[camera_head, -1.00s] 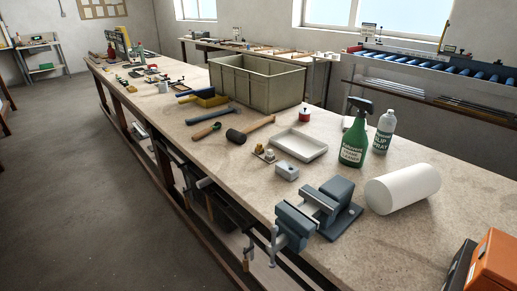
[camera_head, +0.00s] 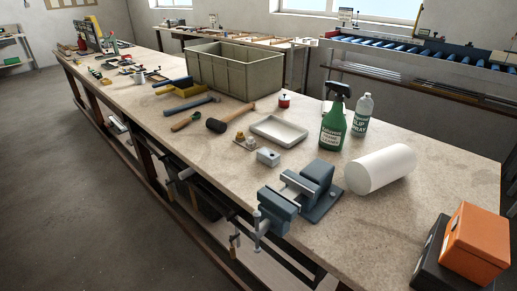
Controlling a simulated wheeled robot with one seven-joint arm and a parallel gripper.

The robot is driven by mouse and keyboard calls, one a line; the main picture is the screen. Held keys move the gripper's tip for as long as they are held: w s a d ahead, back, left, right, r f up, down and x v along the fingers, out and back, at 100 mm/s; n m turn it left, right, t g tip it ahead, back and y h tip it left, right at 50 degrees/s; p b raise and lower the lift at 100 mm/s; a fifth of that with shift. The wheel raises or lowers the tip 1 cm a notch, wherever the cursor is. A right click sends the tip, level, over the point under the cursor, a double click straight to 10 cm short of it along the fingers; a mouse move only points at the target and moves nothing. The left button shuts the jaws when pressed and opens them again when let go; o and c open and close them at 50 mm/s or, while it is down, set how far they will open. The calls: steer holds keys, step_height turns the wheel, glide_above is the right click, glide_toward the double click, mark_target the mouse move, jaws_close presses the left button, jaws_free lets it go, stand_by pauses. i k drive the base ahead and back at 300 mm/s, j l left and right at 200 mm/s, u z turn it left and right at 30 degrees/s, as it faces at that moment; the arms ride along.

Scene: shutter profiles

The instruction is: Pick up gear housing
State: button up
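A small light-grey metal block, which looks like the gear housing (camera_head: 268,157), sits on the long workbench (camera_head: 225,152). It lies in front of a shallow pale tray (camera_head: 279,131) and just behind the blue-grey vise (camera_head: 300,192). A round hole or boss seems to show on it, too small to make out. Small brass-coloured parts (camera_head: 245,141) lie to its left. My gripper is not in view.
A mallet (camera_head: 230,120) lies left, before a large crate (camera_head: 235,72). An orange box (camera_head: 477,240) is at the near right. Floor left is clear.

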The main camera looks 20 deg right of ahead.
mark_target(267, 156)
steer(key=i+j+u, duration=0.1)
steer(key=i+j, duration=0.25)
steer(key=i+j+u, duration=0.15)
steer(key=i+j, duration=0.15)
steer(key=i, duration=0.15)
steer(key=i+j+u, duration=0.1)
steer(key=i+j, duration=0.15)
steer(key=i, duration=0.2)
steer(key=i+j+u, duration=0.1)
steer(key=i+j, duration=0.15)
steer(key=i, duration=0.15)
